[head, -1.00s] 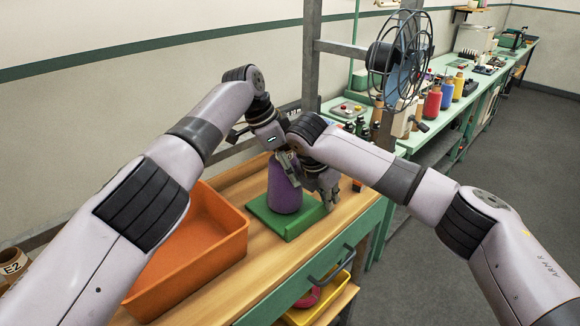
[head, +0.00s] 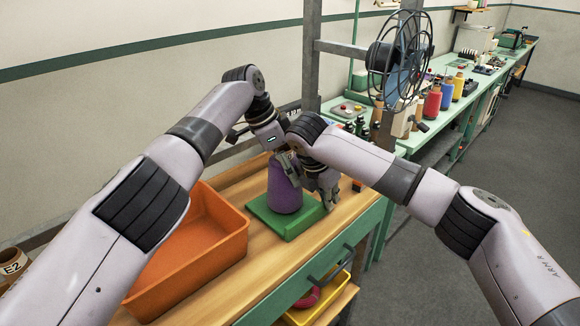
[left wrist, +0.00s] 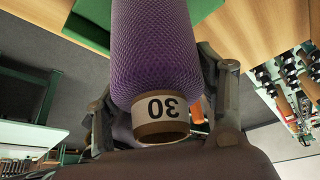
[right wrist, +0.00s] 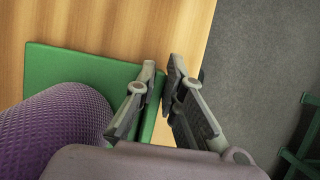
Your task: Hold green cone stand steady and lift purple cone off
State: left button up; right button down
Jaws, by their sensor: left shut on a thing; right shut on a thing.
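The purple cone (head: 284,190) stands upright on the green cone stand (head: 264,214) on the wooden bench top. My left gripper (left wrist: 158,75) is shut on the purple cone near its upper end, with a finger on each side. The cone's paper tube end, marked 30, shows in the left wrist view. My right gripper (right wrist: 163,70) is shut on the edge of the green stand, which shows in the right wrist view (right wrist: 80,70). In the head view the right gripper (head: 329,202) is at the stand's right side. The cone's top is partly hidden by my arms.
An orange bin (head: 245,232) stands left of the stand. A yellow tray (head: 303,316) is below the bench top. A green side bench (head: 465,105) holds several coloured spools.

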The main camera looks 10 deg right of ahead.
pick_arm(q)
jog(key=shift+c, duration=0.6)
jog(key=shift+r, duration=0.15)
jog(key=shift+r, duration=0.25)
jog(key=shift+r, duration=0.25)
jog(key=o, duration=1.9)
jog(key=shift+f, duration=0.1)
